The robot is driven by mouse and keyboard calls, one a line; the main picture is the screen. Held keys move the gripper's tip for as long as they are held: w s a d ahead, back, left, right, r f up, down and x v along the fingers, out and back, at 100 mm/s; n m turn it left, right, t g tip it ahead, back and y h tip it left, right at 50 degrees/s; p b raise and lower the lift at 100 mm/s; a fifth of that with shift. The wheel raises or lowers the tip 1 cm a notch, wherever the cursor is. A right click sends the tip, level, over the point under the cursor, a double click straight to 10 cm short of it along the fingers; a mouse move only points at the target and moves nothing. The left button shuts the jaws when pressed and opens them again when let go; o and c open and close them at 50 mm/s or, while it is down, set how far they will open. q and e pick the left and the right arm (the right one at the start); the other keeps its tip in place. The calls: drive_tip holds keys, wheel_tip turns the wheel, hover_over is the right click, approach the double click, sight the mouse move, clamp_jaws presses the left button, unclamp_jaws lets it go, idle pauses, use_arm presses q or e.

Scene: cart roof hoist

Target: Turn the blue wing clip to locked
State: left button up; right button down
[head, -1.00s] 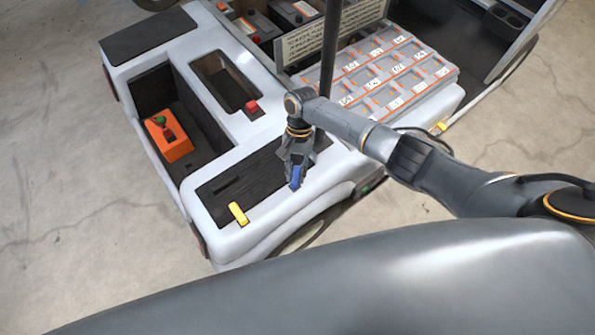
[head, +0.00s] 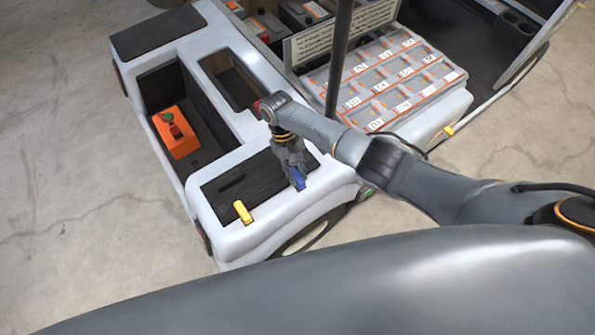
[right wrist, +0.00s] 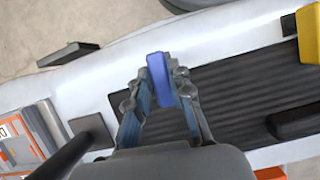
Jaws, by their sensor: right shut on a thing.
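The blue wing clip (head: 299,183) sits at the near edge of the cart's white body, by a black ribbed panel. It also shows in the right wrist view (right wrist: 160,78), between the fingertips. My right gripper (head: 295,176) points down and is shut on the clip; it also shows in the right wrist view (right wrist: 161,92). The fingers hide part of the clip in the head view. My left gripper is not in view.
A yellow clip (head: 242,212) sits left of the blue one. An orange box (head: 176,133) with a red and green top sits in an open bay. A dark pole (head: 339,60) rises near my right arm. Labelled grey battery cells (head: 385,75) lie to the right.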

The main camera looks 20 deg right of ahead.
drive_tip(key=shift+n, duration=0.3)
drive_tip(key=c, duration=1.2)
unclamp_jaws()
drive_tip(key=v, duration=1.2)
drive_tip(key=shift+a, duration=0.2)
drive_tip(key=shift+s, duration=0.15)
